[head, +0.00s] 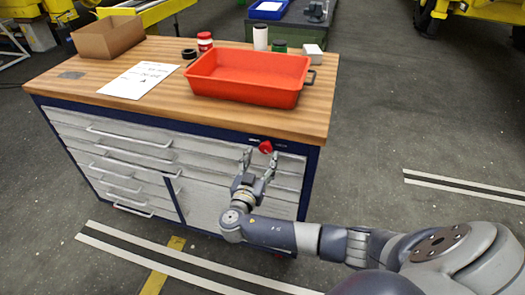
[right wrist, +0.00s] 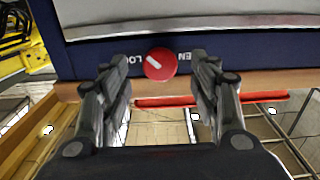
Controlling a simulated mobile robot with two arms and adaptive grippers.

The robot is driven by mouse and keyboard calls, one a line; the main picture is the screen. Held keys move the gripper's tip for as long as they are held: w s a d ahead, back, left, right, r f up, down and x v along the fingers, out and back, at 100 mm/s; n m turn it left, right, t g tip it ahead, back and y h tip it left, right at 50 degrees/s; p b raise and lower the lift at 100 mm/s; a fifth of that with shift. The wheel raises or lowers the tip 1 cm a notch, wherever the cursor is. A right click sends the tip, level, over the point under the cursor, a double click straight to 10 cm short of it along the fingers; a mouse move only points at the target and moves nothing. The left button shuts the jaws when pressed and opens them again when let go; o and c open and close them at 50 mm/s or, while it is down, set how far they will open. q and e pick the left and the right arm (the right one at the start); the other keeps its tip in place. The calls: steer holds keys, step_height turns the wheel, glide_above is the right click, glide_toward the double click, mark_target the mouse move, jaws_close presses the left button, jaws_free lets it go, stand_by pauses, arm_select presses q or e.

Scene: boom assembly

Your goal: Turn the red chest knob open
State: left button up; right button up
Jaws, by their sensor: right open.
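The red chest knob (head: 265,147) is on the blue front rail of the drawer chest (head: 226,203), near its right end, just under the wooden top. In the right wrist view the knob (right wrist: 160,64) is round, with a short slanted white mark. Partial lettering shows on both sides of it, partly hidden by the fingers. My right gripper (head: 258,164) is open in front of the knob. In the right wrist view, its fingers (right wrist: 159,72) stand to the left and right of the knob, with gaps on both sides. My left gripper is not in view.
An orange-red tray (head: 245,92) sits on the wooden top (head: 160,106), with a cardboard box (head: 107,38), a paper sheet (head: 139,80) and small jars around it. Drawer handles (head: 128,137) stick out of the chest front. The floor to the right is clear.

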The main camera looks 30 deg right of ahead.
mark_target(265, 151)
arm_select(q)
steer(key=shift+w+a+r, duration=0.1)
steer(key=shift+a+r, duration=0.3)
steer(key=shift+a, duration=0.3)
arm_select(e)
steer(key=shift+x, duration=1.55)
steer(key=shift+c, duration=0.5)
